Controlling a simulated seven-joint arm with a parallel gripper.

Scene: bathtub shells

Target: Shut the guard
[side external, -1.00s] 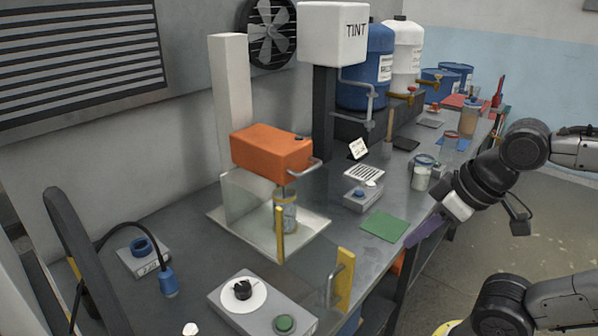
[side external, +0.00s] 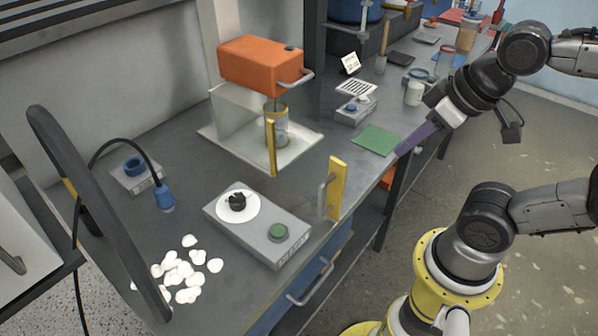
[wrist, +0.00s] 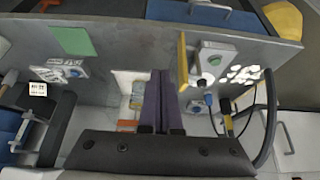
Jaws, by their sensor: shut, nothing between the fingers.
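The guard seems to be a clear panel, hard to make out, with a yellow upright (side external: 272,148) by the mixing stand and a yellow end plate (side external: 337,188) with a grey handle (side external: 323,192) at the bench's front edge. A gap lies between the yellow plate and the orange mixer head (side external: 260,65), which stands over a jar (side external: 277,128). The yellow plate also shows in the wrist view (wrist: 183,60). My gripper (side external: 401,152), with purple fingers, is shut and empty beside the green mat, right of the yellow plate and apart from it. Its fingers show together in the wrist view (wrist: 157,75).
A grey control box (side external: 255,225) with a dial and green button stands left of the yellow plate. White discs (side external: 180,273) lie scattered nearby. A green mat (side external: 377,140), a small scale (side external: 354,110) and a lidded jar (side external: 415,90) are behind.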

